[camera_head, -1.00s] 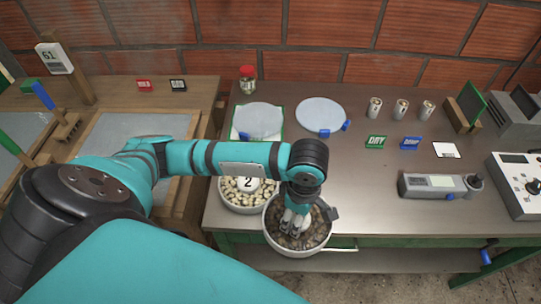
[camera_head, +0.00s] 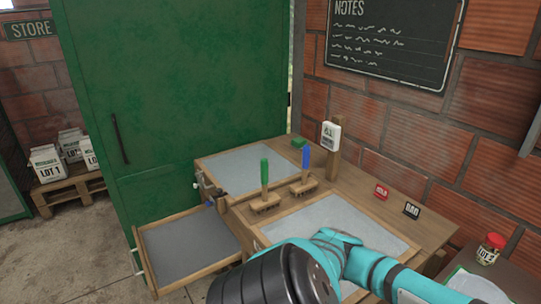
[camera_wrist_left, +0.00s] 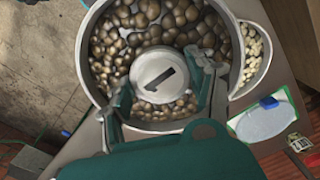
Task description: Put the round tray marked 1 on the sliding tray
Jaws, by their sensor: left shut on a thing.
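In the left wrist view, the round tray marked 1 (camera_wrist_left: 86,50) is a metal pan of brown beans. A round grey piece bearing the number 1 (camera_wrist_left: 158,72) stands at its middle. My left gripper (camera_wrist_left: 163,77) is shut on this middle piece, one finger at each side. In the head view, the sliding tray (camera_head: 188,248), wood-framed with a grey bottom, sticks out at the left front of the wooden bench. It is empty. The left gripper and the round tray are outside the head view; only my teal arm shows. My right gripper is in neither view.
A second round tray (camera_wrist_left: 267,62) with pale beans is beside the first. The wooden bench (camera_head: 437,231) holds grey screens, a green-handled brush (camera_head: 264,178) and a blue-handled brush (camera_head: 305,168). A tall green cabinet (camera_head: 180,90) stands behind the sliding tray. Floor shows at left.

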